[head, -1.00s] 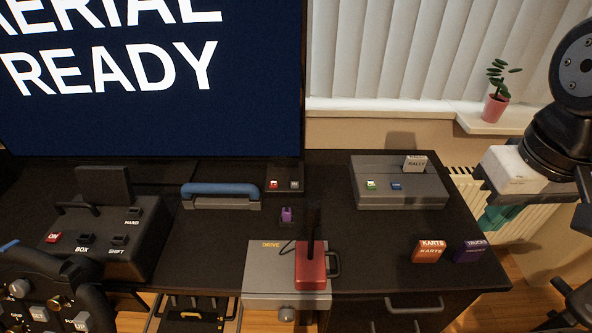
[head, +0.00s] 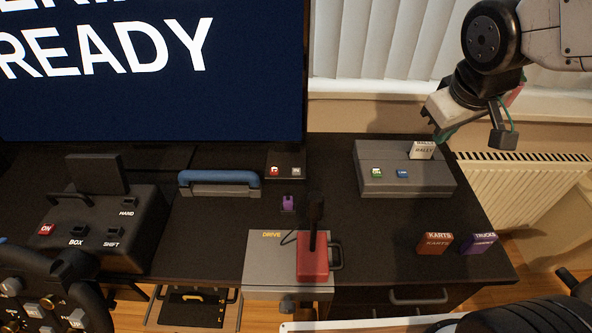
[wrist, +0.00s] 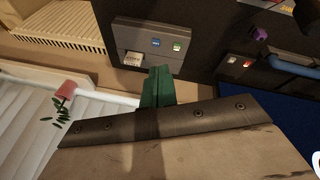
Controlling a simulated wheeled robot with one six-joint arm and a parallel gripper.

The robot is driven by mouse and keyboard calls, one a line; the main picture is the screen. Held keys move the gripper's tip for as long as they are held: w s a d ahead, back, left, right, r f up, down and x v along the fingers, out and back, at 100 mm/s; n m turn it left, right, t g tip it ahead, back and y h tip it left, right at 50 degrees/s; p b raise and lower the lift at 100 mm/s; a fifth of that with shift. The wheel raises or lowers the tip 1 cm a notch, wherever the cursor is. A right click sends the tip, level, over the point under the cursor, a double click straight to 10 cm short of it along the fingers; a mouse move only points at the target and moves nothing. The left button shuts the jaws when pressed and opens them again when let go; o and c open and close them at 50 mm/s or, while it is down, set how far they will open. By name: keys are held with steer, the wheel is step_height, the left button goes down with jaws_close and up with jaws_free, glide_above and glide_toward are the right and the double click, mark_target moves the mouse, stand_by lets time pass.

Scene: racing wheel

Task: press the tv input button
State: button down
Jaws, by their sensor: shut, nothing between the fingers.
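A small black box (head: 287,158) sits on the desk below the right end of the TV (head: 150,70). It has a red button (head: 274,171) on the left and a grey button (head: 296,172) on the right. Their labels are too small to read, so I cannot tell which is the TV input. The box also shows at the right of the wrist view (wrist: 239,72). My gripper (head: 442,137) is in the air above the right back of the desk, near the grey console, well right of the box. Its green fingers (wrist: 158,88) are together and empty in the wrist view.
The grey console (head: 405,183) holds a green button, a blue button and an upright RALLY cartridge (head: 423,151). A blue handle (head: 220,177), a purple piece (head: 288,203) and a red-based lever (head: 312,260) stand near the box. KARTS (head: 435,243) and TRUCKS (head: 479,243) cartridges lie at front right.

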steer(key=w+a+f+n+t, duration=0.2)
steer(key=w+a+f+n, duration=0.2)
steer(key=w, duration=0.6)
steer(key=n+y, duration=0.7)
steer(key=n, duration=0.2)
glide_above(299, 172)
step_height(299, 172, down, 13)
steer(key=shift+t, duration=0.4)
steer(key=shift+s, duration=0.1)
steer(key=shift+f, duration=4.45)
steer(key=shift+f, duration=0.15)
steer(key=shift+f, duration=0.25)
